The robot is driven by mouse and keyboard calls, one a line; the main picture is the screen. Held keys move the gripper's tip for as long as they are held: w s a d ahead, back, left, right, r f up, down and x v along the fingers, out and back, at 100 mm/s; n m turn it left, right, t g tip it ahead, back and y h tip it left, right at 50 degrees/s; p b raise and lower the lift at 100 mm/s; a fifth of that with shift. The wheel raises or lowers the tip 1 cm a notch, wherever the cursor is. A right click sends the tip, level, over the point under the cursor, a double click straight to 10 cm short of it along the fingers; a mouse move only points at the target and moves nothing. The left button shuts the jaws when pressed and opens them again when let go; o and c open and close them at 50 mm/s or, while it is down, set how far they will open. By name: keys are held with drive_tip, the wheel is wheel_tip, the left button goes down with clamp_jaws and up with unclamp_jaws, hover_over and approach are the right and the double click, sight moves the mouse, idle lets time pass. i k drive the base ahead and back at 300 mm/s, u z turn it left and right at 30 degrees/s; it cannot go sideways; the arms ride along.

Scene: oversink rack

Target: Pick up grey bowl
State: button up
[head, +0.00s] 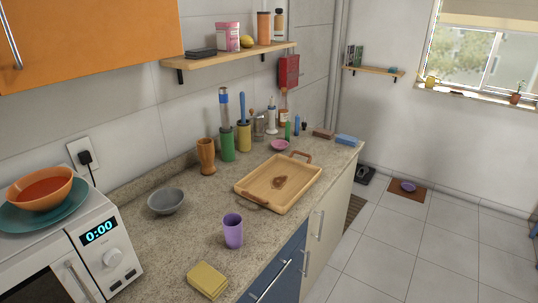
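The grey bowl (166,201) stands upright on the speckled counter in the head view, between the microwave and the wooden tray. It looks empty, and nothing touches it. My gripper does not show in this view, so I cannot see its place or whether it is open.
A white microwave (88,245) at left carries a teal plate (14,215) and an orange bowl (40,187). A purple cup (233,231), yellow cloth (207,281), wooden tray (301,174) and orange-brown vase (206,157) stand around. Counter (185,245) in front of the grey bowl is clear.

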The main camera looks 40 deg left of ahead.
sight(166, 201)
drive_tip(key=i, duration=2.25)
drive_tip(key=u, duration=2.85)
